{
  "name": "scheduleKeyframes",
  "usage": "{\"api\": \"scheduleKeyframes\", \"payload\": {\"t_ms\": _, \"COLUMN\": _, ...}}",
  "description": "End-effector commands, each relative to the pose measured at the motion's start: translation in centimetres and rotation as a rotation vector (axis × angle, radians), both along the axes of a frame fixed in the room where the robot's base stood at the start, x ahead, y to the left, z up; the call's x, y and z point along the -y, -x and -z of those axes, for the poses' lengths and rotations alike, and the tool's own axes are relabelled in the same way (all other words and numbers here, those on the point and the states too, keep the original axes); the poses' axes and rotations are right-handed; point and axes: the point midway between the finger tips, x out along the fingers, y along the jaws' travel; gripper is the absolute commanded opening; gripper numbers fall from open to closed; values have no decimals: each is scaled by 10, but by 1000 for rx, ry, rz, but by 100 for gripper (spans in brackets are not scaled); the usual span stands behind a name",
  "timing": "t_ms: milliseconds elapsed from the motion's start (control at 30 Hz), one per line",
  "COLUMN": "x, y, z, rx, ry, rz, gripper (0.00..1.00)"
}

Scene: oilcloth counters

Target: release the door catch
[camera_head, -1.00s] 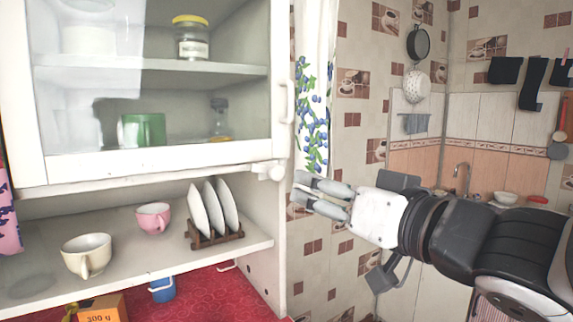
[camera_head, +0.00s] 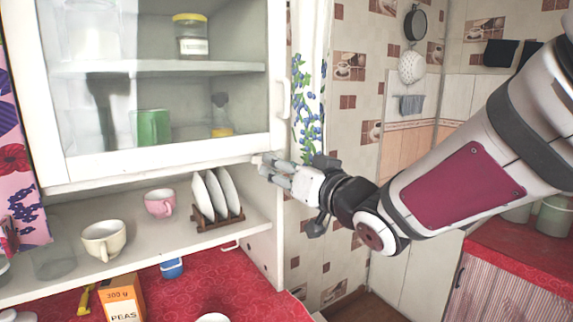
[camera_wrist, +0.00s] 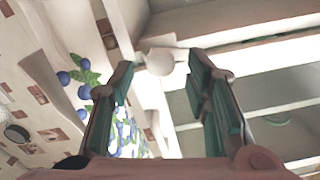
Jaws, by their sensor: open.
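The white-framed glass cabinet door (camera_head: 165,163) is closed in the head view. Its white bar handle (camera_head: 281,98) is on the right side of the frame. My gripper (camera_head: 265,166) is at the door's lower right corner and covers most of the catch in the head view.
The open shelf (camera_head: 140,235) below the door holds a cream cup (camera_head: 103,240), a pink cup (camera_head: 159,203) and plates in a rack (camera_head: 217,218). A blueberry-patterned curtain (camera_head: 308,105) hangs just right of the cabinet. A red counter (camera_head: 235,270) lies below.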

Motion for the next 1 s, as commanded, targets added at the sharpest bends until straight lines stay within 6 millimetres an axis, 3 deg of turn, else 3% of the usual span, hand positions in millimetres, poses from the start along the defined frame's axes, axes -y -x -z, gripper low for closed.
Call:
{"api": "scheduleKeyframes", "payload": {"t_ms": 200, "x": -11, "y": -15, "z": 0, "rx": -1, "ry": 1, "rz": 0, "gripper": 44}}
{"api": "scheduleKeyframes", "payload": {"t_ms": 500, "x": -12, "y": -17, "z": 0, "rx": 0, "ry": 0, "rz": 0, "gripper": 44}}
{"api": "scheduleKeyframes", "payload": {"t_ms": 533, "x": -12, "y": -17, "z": 0, "rx": 0, "ry": 0, "rz": 0, "gripper": 41}}
{"api": "scheduleKeyframes", "payload": {"t_ms": 700, "x": -12, "y": -17, "z": 0, "rx": 0, "ry": 0, "rz": 0, "gripper": 3}}
{"api": "scheduleKeyframes", "payload": {"t_ms": 1000, "x": -12, "y": -18, "z": 0, "rx": 48, "ry": 64, "rz": 0, "gripper": 0}}
